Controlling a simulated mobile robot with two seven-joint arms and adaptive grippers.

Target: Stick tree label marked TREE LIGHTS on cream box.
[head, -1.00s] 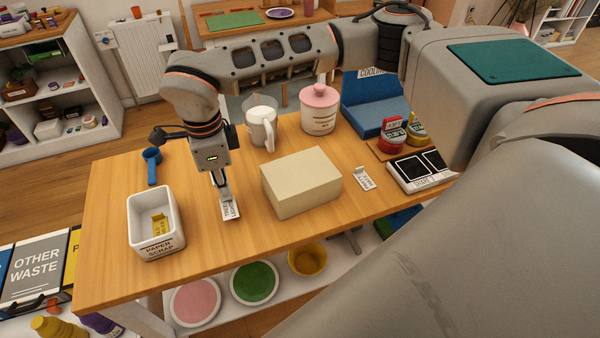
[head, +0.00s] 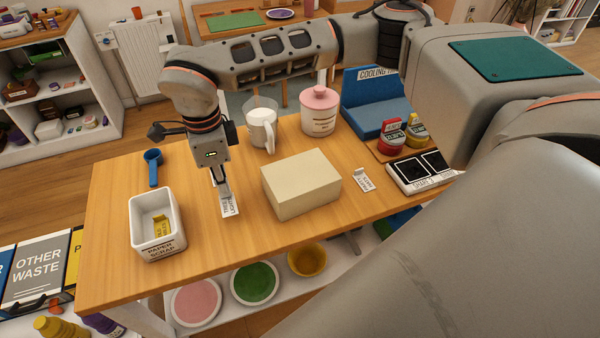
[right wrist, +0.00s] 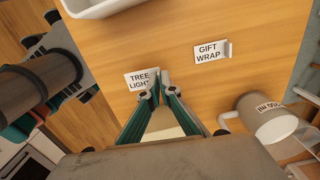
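The cream box (head: 301,184) stands closed on the wooden table, right of my right gripper in the head view. The white TREE LIGHTS label (head: 231,207) is at my right gripper (head: 224,192), just left of the box. In the right wrist view, this label (right wrist: 139,78) lies flat or very low over the table. The tips of my right gripper (right wrist: 159,86) are close together at the label's right edge and appear shut on it; the exact contact is partly hidden. My left gripper is not in view.
A GIFT WRAP label (right wrist: 211,51) with a raised tab lies nearby. Another label (head: 363,180) lies right of the box. A paper scrap tray (head: 143,247) stands left. A mug (head: 261,132) and pink-lidded jar (head: 319,118) stand behind. The table front is clear.

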